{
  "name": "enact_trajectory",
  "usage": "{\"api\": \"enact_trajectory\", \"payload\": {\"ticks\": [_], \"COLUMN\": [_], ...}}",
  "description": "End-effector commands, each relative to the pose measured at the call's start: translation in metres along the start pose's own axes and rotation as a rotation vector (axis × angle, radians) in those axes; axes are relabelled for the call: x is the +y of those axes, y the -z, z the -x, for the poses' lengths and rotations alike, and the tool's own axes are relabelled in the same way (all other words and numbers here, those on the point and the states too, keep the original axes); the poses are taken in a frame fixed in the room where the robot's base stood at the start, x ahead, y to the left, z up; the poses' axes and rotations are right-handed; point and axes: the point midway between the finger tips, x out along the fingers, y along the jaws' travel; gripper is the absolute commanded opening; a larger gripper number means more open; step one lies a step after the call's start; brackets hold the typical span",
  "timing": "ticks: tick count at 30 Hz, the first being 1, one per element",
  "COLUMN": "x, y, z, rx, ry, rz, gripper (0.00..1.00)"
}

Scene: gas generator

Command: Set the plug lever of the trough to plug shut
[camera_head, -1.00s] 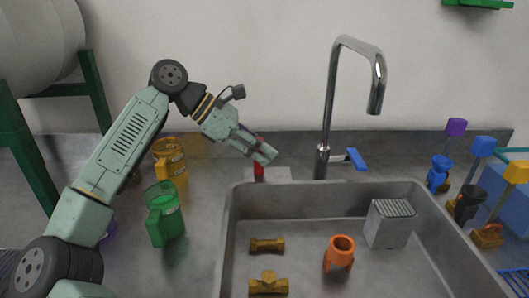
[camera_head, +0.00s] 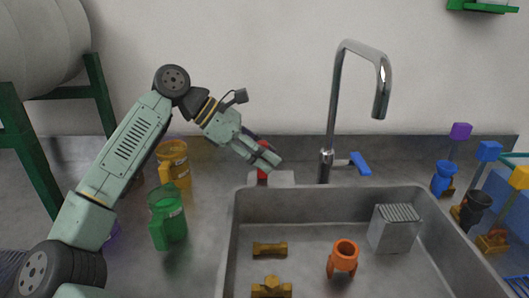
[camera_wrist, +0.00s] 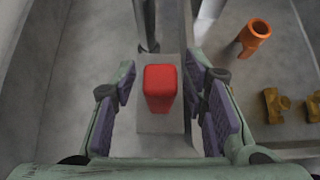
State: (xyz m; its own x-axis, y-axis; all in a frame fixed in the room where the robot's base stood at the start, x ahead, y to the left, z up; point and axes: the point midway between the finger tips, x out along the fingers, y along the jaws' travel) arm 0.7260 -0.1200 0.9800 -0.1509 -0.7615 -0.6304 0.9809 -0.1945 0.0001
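The plug lever is a red upright block on a grey base behind the sink's back left corner. In the head view the lever (camera_head: 262,174) is partly hidden by my gripper (camera_head: 270,160). In the wrist view the red lever (camera_wrist: 160,88) stands between the two purple-padded fingers of my gripper (camera_wrist: 165,105). The fingers are open, with a gap on each side of the lever. The trough is the grey sink (camera_head: 330,194), in front of the lever. Its drain is not clearly visible in these views.
A chrome faucet (camera_head: 333,110) with a blue handle (camera_head: 360,163) stands right of the lever. Green (camera_head: 167,215) and yellow (camera_head: 174,163) jugs stand left of the sink. An orange piece (camera_head: 343,258), brass fittings (camera_head: 270,249) and a grey block (camera_head: 394,228) lie in the sink.

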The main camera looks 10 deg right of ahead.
Motion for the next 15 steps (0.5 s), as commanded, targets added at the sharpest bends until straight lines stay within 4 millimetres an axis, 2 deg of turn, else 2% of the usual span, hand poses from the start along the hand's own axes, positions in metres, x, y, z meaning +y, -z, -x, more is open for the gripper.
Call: {"api": "enact_trajectory", "payload": {"ticks": [4, 7, 15], "x": [0.0, 0.0, 0.001], "y": [0.0, 0.0, -0.001], "z": [0.002, 0.012, 0.067], "rx": [0.001, 0.001, -0.001], "ry": [0.0, -0.002, -0.003], "rz": [0.0, 0.001, 0.002], "gripper": [0.4, 0.4, 0.4]}}
